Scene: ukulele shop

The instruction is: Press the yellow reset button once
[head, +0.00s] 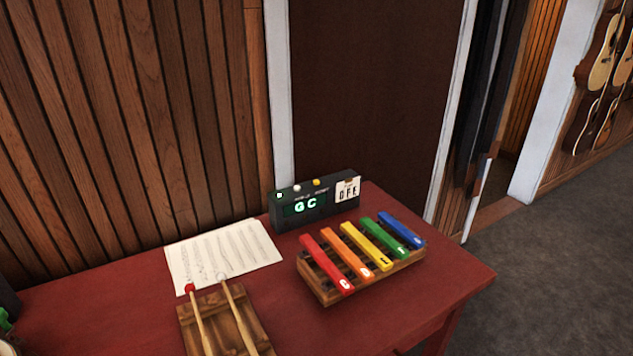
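A dark box device (291,224) stands at the back of the red table in the head view. Its front display shows green letters reading "G C", and a white plate (347,190) on its right reads "OFF". On its top edge sit a small yellow button (317,182), a white button (296,188) to its left, and a small pale green-white square at the far left. The yellow button looks uncovered. Neither of my grippers shows in this view.
A xylophone (324,290) with coloured bars stands in front of the device. Sheet music (222,256) lies to the left. Two mallets (198,317) rest on a wooden holder (226,317) at the front. The red table (110,292) has bare room at left and right.

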